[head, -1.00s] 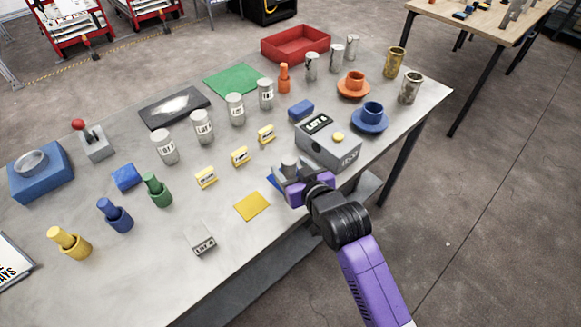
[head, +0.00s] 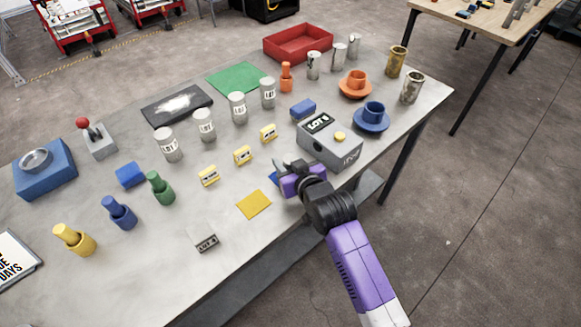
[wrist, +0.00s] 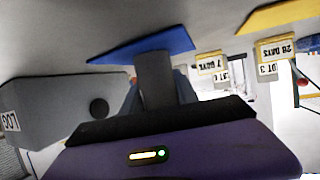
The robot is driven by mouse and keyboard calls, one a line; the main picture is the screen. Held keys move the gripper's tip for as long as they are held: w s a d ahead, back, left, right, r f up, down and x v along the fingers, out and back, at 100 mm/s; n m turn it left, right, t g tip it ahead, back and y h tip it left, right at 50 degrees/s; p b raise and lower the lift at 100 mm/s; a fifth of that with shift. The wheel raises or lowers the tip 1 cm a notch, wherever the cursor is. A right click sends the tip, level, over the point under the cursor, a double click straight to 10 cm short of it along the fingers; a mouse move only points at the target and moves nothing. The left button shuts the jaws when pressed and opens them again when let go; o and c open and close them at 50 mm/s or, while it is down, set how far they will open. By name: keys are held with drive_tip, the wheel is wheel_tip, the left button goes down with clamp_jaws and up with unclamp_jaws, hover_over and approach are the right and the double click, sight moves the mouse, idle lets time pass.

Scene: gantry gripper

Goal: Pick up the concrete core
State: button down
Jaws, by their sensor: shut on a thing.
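The grey box (head: 330,147) stands close on the right. A yellow mat (head: 254,204) and yellow tags (head: 243,155) lie to the left. Several labelled grey cylinders (head: 204,125) stand behind. The blue cup and saucer (head: 371,118) are beyond the box.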

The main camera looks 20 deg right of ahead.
drive_tip(key=shift+r, duration=0.2)
wheel_tip(320, 180, up, 19)
drive_tip(key=b, duration=0.2)
drive_tip(key=shift+d+r, duration=0.2)
